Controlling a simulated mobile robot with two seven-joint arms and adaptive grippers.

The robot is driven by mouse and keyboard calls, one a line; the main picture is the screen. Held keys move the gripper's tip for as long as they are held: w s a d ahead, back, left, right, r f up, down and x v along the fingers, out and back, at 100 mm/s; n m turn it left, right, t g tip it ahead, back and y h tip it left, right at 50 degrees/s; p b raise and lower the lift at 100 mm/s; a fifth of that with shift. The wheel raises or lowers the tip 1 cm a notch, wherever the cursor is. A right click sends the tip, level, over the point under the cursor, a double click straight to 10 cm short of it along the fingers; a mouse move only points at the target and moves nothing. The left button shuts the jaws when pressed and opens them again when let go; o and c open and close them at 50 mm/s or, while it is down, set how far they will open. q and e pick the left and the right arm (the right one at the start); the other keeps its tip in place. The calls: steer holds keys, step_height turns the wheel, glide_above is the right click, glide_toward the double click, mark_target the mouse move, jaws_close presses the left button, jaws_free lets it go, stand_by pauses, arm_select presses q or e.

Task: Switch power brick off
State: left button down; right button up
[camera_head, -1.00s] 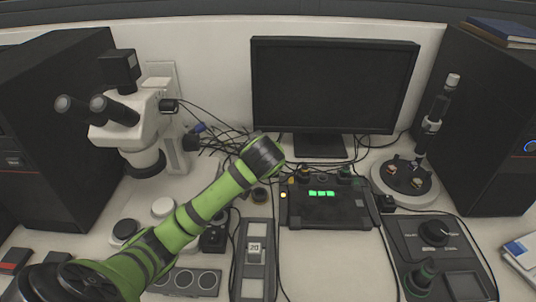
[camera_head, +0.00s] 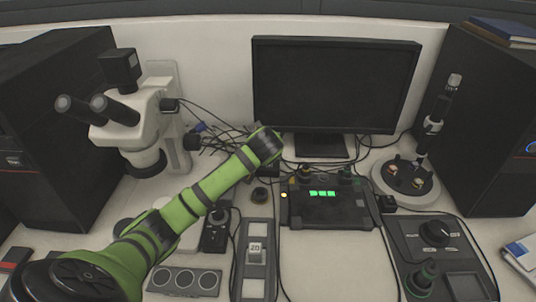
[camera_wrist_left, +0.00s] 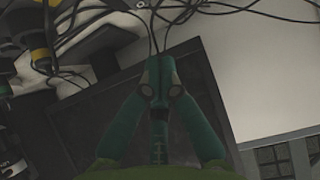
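I cannot pick out the power brick or its switch with certainty. Among the cables, a small dark block (camera_head: 267,171) sits left of the monitor stand, partly behind my left arm. A small orange light (camera_head: 284,195) glows at the left edge of the black device with green digits (camera_head: 345,212). In the left wrist view my left gripper (camera_wrist_left: 160,72) has its green fingers brought together at the tips, with nothing seen between them. Below it is a dark flat panel (camera_wrist_left: 85,125). In the head view the arm's wrist hides this gripper. My right gripper is out of view.
Loose black cables (camera_wrist_left: 195,12) cross behind the fingertips. The monitor (camera_head: 335,85) stands at the back, the microscope (camera_head: 140,115) at left, a control box with a knob (camera_head: 440,250) at right. Small bare table areas show in front of the black device.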

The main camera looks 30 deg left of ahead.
arm_select(q)
steer(key=x, duration=0.3)
steer(key=f, duration=0.1)
steer(key=f+p, duration=0.1)
steer(key=f, duration=0.1)
steer(key=shift+w+a+f, duration=0.15)
steer(key=shift+w+f, duration=0.05)
steer(key=shift+w, duration=0.15)
steer(key=shift+f, duration=0.5)
steer(key=shift+w+r+g+h+p, duration=0.1)
steer(key=shift+g+h+p, duration=0.2)
steer(key=shift+p, duration=0.75)
steer(key=shift+w+a+f, duration=0.1)
steer(key=shift+f, duration=0.25)
steer(key=shift+a+f, duration=0.1)
steer(key=shift+f, duration=0.05)
steer(key=shift+w, duration=0.1)
